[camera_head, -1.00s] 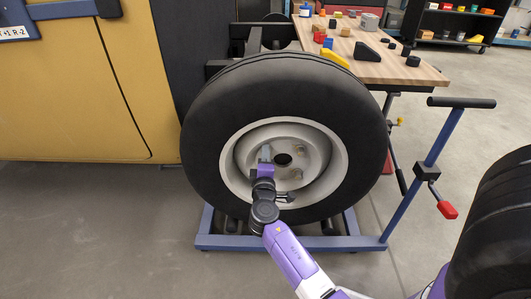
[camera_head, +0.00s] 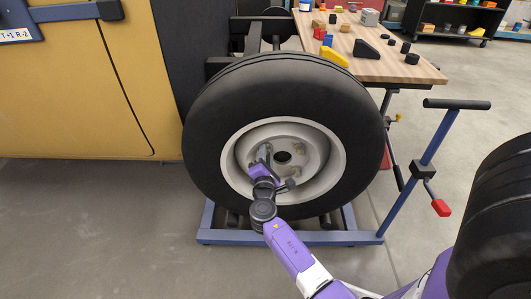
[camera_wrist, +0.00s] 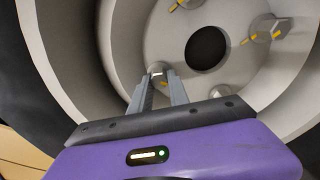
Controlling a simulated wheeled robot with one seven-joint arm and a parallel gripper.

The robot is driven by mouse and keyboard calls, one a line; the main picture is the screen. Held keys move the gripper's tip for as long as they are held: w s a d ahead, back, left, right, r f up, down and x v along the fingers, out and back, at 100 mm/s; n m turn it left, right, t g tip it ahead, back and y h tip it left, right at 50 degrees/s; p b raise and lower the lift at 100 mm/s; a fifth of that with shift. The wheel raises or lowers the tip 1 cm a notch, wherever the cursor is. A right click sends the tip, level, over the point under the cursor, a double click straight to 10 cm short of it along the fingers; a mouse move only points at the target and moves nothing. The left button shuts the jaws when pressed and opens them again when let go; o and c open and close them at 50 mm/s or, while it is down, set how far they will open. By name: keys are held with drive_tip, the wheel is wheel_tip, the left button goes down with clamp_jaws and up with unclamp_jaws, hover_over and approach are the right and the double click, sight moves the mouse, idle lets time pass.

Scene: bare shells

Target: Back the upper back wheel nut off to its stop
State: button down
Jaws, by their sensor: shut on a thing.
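The wheel (camera_head: 225,95) is a black tyre with a pale steel rim, standing upright. Several nuts sit around its dark hub hole (camera_head: 283,158). My gripper (camera_head: 264,153) reaches the upper left nut in the head view. In the wrist view my gripper (camera_wrist: 159,84) has its two grey fingers closed on that wheel nut (camera_wrist: 157,69), which shows between and just beyond the tips. Other nuts with yellow marks show at the right (camera_wrist: 265,31) and top (camera_wrist: 184,4) of the wrist view. The fingers hide part of the held nut.
The wheel stands in a blue wheel dolly (camera_head: 330,240) with a tall handle (camera_head: 435,150). A yellow vehicle body (camera_head: 70,90) is on the left. A workbench (camera_head: 400,72) with loose parts stands behind. Another dark tyre (camera_head: 500,220) is at the right. Floor at the lower left is clear.

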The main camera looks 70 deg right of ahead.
idle(0.4)
drive_tip(key=c, duration=1.3)
unclamp_jaws()
drive_tip(key=shift+o, duration=0.2)
drive_tip(key=p+v, duration=0.1)
drive_tip(key=v, duration=0.7)
drive_tip(key=shift+p, duration=0.4)
drive_tip(key=shift+d, duration=0.1)
